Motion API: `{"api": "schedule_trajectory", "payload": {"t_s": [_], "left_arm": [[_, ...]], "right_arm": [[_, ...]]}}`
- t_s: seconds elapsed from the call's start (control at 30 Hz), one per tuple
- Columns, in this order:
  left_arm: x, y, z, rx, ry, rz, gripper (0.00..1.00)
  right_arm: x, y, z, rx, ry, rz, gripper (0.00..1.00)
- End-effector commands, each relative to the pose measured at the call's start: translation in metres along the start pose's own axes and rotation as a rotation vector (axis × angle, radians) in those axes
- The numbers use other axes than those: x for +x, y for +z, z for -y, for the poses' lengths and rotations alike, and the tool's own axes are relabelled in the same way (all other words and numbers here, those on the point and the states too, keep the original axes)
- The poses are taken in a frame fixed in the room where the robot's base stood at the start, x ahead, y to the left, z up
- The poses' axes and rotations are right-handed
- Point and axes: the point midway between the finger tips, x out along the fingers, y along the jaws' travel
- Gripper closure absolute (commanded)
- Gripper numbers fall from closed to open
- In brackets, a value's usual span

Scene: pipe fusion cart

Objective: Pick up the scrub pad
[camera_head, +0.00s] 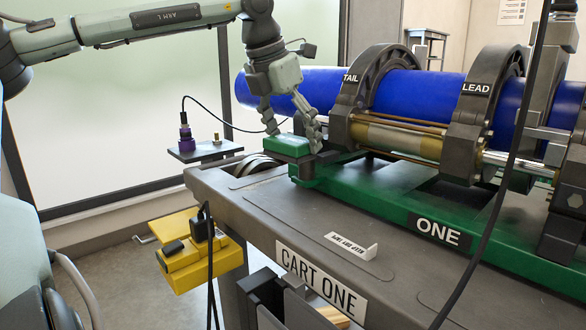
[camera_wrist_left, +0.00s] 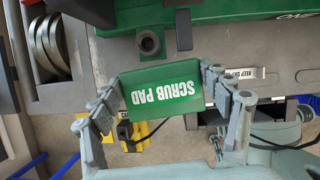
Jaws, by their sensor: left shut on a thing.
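The scrub pad (camera_head: 286,146) is a green block near the left end of the cart's green frame in the head view. In the left wrist view the scrub pad (camera_wrist_left: 161,90) shows its label, upside down, between the two fingers. My left gripper (camera_head: 292,133) is shut on the scrub pad, with one finger at each end; it also shows in the left wrist view (camera_wrist_left: 164,103). I cannot tell whether the pad is clear of the surface below it. My right gripper is not in view.
A blue pipe (camera_head: 416,97) runs through the TAIL and LEAD clamps behind the pad. A white sign (camera_head: 351,246) stands on the grey cart top (camera_head: 275,222). A yellow box (camera_head: 199,262) hangs at the cart's left, and a black cable (camera_head: 490,213) crosses the right side.

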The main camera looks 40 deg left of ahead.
Motion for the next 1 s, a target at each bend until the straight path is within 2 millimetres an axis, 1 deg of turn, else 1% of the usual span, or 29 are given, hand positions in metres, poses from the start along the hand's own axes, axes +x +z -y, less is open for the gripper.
{"api": "schedule_trajectory", "payload": {"t_s": [0.03,0.17,0.23,0.3,0.4,0.5,0.6,0.7,1.0], "left_arm": [[-0.016,0.008,-0.001,-0.001,0.005,0.005,0.52],[-0.053,0.023,0.0,-0.002,0.004,0.005,0.52],[-0.072,0.031,0.0,-0.002,0.004,0.004,0.52],[-0.09,0.038,0.0,-0.001,0.004,0.003,0.52],[-0.111,0.047,0.0,-0.001,0.003,0.002,0.52],[-0.127,0.053,0.0,-0.001,0.002,0.002,0.52],[-0.138,0.058,0.0,-0.001,0.001,0.0,0.52],[-0.144,0.06,0.0,0.0,0.001,0.0,0.52],[-0.147,0.061,0.0,0.001,-0.001,0.0,0.52]], "right_arm": [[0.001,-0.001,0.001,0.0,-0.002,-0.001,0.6],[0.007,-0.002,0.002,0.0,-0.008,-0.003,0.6],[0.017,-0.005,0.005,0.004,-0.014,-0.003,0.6],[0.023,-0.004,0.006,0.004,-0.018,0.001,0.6],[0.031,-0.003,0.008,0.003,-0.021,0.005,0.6],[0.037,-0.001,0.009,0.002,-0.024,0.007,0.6],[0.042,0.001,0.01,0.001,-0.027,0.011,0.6],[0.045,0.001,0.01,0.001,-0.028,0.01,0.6],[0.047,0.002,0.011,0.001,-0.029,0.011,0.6]]}}
